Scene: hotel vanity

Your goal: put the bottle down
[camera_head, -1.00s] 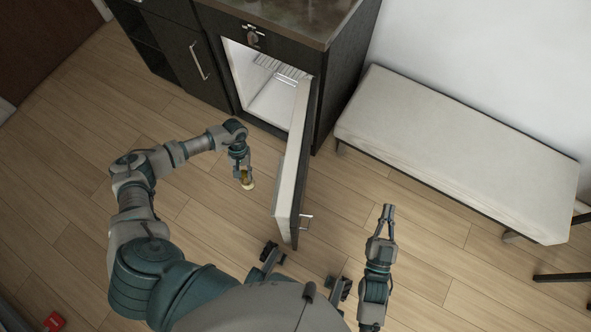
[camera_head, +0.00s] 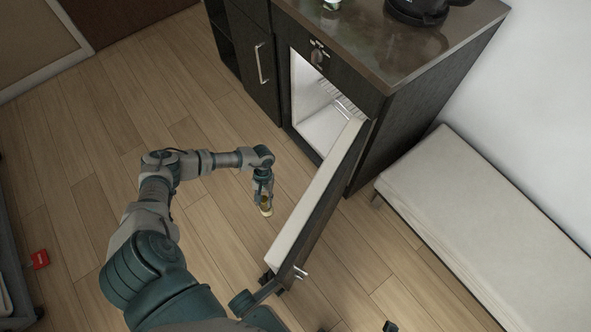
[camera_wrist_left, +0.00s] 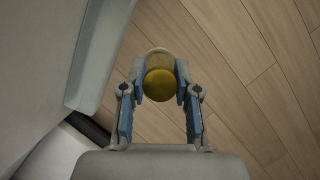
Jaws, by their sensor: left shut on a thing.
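A small bottle with a yellow-gold end (camera_head: 266,210) hangs below my left gripper (camera_head: 263,203), above the wood floor and left of the open fridge door (camera_head: 318,190). In the left wrist view my left gripper (camera_wrist_left: 160,88) is shut on the bottle (camera_wrist_left: 160,77), with a blue-padded finger on each side of it. The bottle's other end is hidden from the wrist view. Only a dark tip of what looks like my right gripper (camera_head: 390,326) shows at the bottom edge; its jaws cannot be made out.
The mini fridge's white interior (camera_head: 323,125) is open inside a dark cabinet. The dark countertop (camera_head: 365,65) above holds a black kettle (camera_head: 418,10) and a small object (camera_head: 331,5). A pale bench (camera_head: 485,190) stands at right. A red object (camera_head: 40,259) lies lower left.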

